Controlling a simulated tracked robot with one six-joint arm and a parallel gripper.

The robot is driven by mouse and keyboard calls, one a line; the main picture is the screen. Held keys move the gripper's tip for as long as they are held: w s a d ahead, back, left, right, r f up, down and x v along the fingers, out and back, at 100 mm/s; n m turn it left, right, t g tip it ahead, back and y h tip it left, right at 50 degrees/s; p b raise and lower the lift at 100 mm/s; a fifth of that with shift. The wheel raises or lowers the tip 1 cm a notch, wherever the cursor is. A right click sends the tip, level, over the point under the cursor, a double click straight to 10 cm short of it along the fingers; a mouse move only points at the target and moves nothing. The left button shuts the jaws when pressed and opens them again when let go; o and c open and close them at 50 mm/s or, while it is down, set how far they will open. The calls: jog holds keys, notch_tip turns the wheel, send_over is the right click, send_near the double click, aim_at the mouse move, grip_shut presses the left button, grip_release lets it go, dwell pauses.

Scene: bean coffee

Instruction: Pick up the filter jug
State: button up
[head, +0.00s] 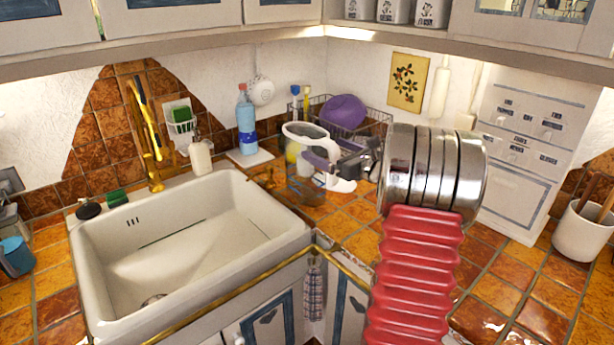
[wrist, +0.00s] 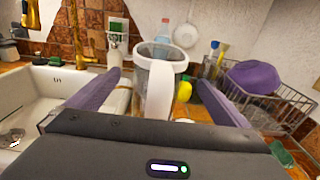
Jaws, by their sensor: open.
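The filter jug (head: 303,133) stands on the tiled counter just right of the sink. It has a white rim, a clear grey body and a white handle. In the wrist view the jug (wrist: 146,56) is upright straight ahead, its white handle (wrist: 159,90) facing me. My gripper (head: 322,160) is open, its purple fingers level with the jug in the head view. In the wrist view the fingers of my gripper (wrist: 154,80) appear on either side of the handle. I cannot tell whether they touch it. The jug's lower part is partly hidden by my gripper.
The white sink (head: 200,240) and its gold tap (head: 146,140) lie to the left. A blue-labelled bottle (head: 246,122) stands behind the jug. A wire rack with a purple bowl (head: 343,111) is behind right. A utensil crock (head: 582,232) stands far right.

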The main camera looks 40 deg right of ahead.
jog(key=shift+w+a, duration=0.2)
jog(key=shift+w, duration=2.4)
jog(key=c, duration=1.8)
